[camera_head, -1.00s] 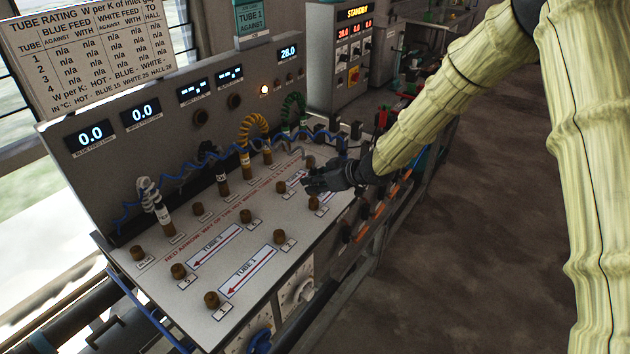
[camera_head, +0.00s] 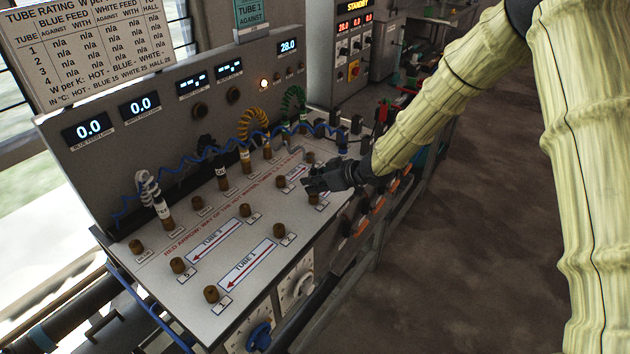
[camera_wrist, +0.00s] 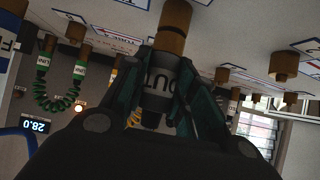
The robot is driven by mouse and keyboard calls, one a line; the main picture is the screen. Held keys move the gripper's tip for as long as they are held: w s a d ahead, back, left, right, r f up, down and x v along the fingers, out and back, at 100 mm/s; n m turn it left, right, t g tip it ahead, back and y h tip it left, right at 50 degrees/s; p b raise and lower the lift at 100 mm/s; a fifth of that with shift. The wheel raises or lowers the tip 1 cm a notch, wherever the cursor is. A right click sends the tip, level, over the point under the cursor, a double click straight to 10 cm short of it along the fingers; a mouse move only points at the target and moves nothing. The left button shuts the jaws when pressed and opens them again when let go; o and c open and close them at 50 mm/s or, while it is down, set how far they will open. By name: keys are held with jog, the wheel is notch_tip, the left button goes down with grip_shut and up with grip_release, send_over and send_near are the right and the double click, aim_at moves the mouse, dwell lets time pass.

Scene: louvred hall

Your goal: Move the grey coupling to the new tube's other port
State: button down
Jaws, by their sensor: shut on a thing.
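My gripper (camera_head: 318,184) is at the right end of the sloping bench top. In the wrist view, my gripper (camera_wrist: 165,115) is shut on the grey coupling (camera_wrist: 158,82), marked "OUT". The coupling is in line with a brown port (camera_wrist: 173,22) and appears to meet its end; I cannot tell whether it is seated. In the head view the coupling is hidden by my fingers. A brown port (camera_head: 310,158) stands just behind my gripper. Tube 1's label with a red arrow (camera_head: 248,264) lies between two bare brown ports (camera_head: 211,294) (camera_head: 280,237).
A blue coiled hose (camera_head: 185,173), a yellow hose (camera_head: 254,122) and a green hose (camera_head: 292,102) run along the back panel. A white-and-grey hose (camera_head: 148,188) stands at the left. A tube sign (camera_head: 250,18) tops the panel. The near bench top is mostly clear.

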jog(key=c, duration=1.1)
grip_release()
jog(key=shift+r, duration=0.15)
jog(key=shift+s+d+r+p, duration=0.3)
jog(key=shift+d+r+p, duration=0.15)
jog(key=shift+r+p, duration=0.55)
jog(key=shift+s+d+r+p, duration=0.35)
jog(key=shift+d+r+p, duration=0.1)
jog(key=shift+r+p, duration=0.55)
jog(key=shift+s+d+r+p, duration=0.3)
jog(key=shift+d+r+p, duration=0.15)
jog(key=shift+r+p, duration=0.5)
